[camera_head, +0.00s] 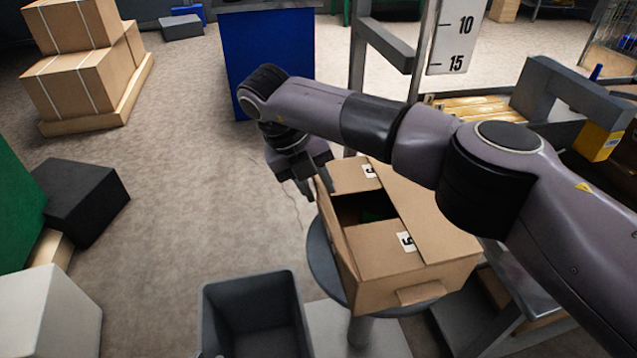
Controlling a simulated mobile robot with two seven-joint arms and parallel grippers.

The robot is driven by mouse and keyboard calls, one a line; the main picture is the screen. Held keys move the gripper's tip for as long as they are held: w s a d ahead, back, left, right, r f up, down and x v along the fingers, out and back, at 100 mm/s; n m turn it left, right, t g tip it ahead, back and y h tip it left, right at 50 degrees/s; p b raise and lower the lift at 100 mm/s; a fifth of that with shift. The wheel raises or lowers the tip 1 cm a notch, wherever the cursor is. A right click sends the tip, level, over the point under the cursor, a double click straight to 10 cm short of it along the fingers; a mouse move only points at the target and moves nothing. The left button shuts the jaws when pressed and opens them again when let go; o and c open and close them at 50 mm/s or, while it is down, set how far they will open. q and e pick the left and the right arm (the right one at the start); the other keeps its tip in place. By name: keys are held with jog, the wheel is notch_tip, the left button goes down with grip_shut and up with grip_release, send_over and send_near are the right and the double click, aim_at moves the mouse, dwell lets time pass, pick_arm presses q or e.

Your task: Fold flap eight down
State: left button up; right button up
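An open cardboard box (385,285) stands on a round grey stand (322,262). Its far flap (350,176) and near flap (385,252) lie folded inward, each with a white number label. A long panel (428,222) covers the right side. A dark opening (365,207) remains between them at the left. I cannot tell which flap is number eight. My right gripper (318,192) points down at the box's far left edge, fingers apart; whether it touches the cardboard is unclear. My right arm hides part of the box's far right. My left gripper is out of view.
A grey open bin (207,310) stands on the floor at front left. A blue panel (268,50) and a grey post with a numbered scale (452,35) stand behind. A bench with a yellow block (597,142) is at right.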

grip_shut()
dwell(1.3)
